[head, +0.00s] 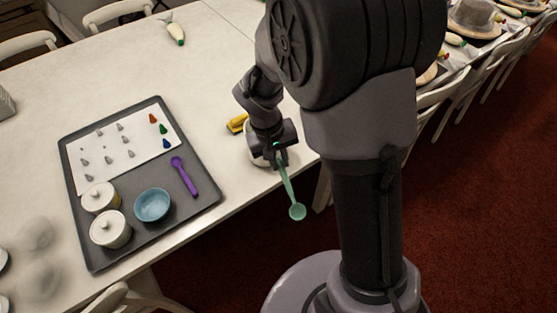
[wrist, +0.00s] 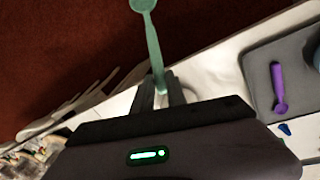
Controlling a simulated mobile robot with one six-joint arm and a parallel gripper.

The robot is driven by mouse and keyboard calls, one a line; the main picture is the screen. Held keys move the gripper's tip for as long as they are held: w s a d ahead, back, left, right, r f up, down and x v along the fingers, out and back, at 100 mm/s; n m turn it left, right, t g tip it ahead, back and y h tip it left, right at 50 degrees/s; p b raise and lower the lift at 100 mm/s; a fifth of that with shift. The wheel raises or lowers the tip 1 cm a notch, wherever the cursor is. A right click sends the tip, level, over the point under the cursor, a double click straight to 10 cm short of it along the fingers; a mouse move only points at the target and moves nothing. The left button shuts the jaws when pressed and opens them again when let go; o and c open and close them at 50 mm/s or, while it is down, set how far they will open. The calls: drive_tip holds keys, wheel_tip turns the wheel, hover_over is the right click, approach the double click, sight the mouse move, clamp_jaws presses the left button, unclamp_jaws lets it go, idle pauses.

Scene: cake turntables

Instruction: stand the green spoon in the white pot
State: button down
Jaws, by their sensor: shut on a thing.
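My gripper (head: 279,156) is shut on the handle of the green spoon (head: 288,191), near the table's front edge. The spoon's bowl end points away from the jaws, out past the edge above the red floor. In the wrist view the spoon (wrist: 153,42) rises from between the fingers (wrist: 161,92). A white rounded thing (head: 256,159) shows behind and below my gripper. It is mostly hidden, so I cannot tell if it is the white pot.
The grey tray (head: 206,196) also holds a blue bowl (head: 152,205), a purple spoon (head: 184,176) and a white sheet with piping tips (head: 110,141). A yellow object (head: 237,123) lies beside my gripper. Chairs line the table. The table's middle is mostly clear.

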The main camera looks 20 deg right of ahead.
drive_tip(key=w+d+r+n+t+y+p, duration=0.1)
drive_tip(key=w+d+r+t+p, duration=0.4)
drive_tip(key=w+r, duration=0.4)
drive_tip(key=w+a+r+n+t+y+p, duration=0.1)
drive_tip(key=a+r+t+y+p, duration=0.15)
drive_tip(key=r, duration=0.35)
drive_tip(key=w+a+r+n+t+y+p, duration=0.1)
drive_tip(key=w+r+t+y, duration=0.1)
drive_tip(key=r+t, duration=0.35)
wheel_tip(320, 180, down, 16)
drive_tip(key=g+b, duration=0.1)
drive_tip(key=b, duration=1.5)
drive_tip(key=shift+d, duration=0.1)
drive_tip(key=c, duration=1.3)
unclamp_jaws()
drive_tip(key=shift+o, duration=0.2)
